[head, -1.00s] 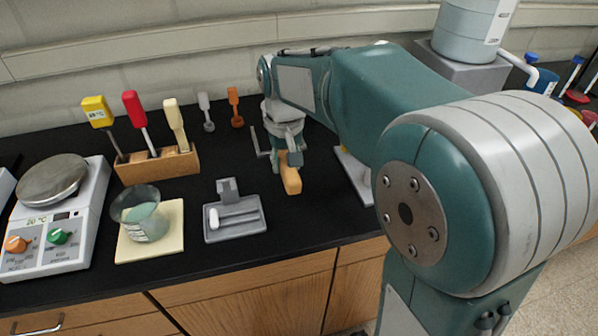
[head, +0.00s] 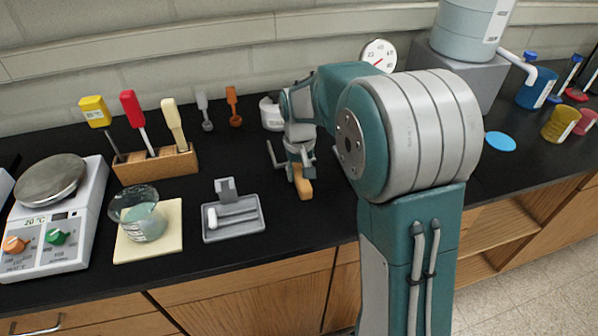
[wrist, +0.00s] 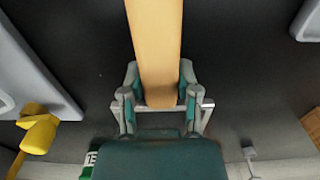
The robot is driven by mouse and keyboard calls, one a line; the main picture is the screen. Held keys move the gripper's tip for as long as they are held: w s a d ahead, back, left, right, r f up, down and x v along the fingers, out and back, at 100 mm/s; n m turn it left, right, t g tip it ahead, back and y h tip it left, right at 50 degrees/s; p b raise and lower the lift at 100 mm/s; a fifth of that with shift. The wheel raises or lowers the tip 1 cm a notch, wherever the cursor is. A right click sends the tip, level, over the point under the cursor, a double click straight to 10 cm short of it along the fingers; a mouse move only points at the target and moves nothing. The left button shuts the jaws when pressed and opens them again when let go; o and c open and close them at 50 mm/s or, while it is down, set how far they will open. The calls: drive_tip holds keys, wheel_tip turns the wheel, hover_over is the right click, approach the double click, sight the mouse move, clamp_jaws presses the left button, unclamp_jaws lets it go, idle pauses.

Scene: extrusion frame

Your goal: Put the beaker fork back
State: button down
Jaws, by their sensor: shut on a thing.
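My gripper (head: 300,165) is at the middle of the bench, right of the grey tray. It is shut on a tan, wood-coloured bar, which I take to be the handle of the beaker fork (head: 303,188). In the wrist view the bar (wrist: 155,45) runs straight out from between the two fingers of my gripper (wrist: 160,100). Its far end is cut off by the picture edge, and I cannot make out any fork prongs. In the head view the bar points down toward the bench front; I cannot tell whether it touches the bench.
The grey tray (head: 247,232) has an upright back piece and a white-ended rod. A beaker (head: 145,215) with pale liquid stands on a cream tile. Behind is a wooden block (head: 135,172) holding three coloured-handled tools. A hotplate (head: 50,215) is at left, a white dial (head: 378,54) behind my arm.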

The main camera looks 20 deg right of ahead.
sight(299, 170)
drive_tip(key=shift+c, duration=1.7)
unclamp_jaws()
drive_tip(key=shift+f, duration=0.1)
wheel_tip(299, 170, up, 12)
drive_tip(key=s+t, duration=0.5)
drive_tip(key=s, duration=2)
drive_tip(key=shift+r+t, duration=0.3)
drive_tip(key=shift+r, duration=0.15)
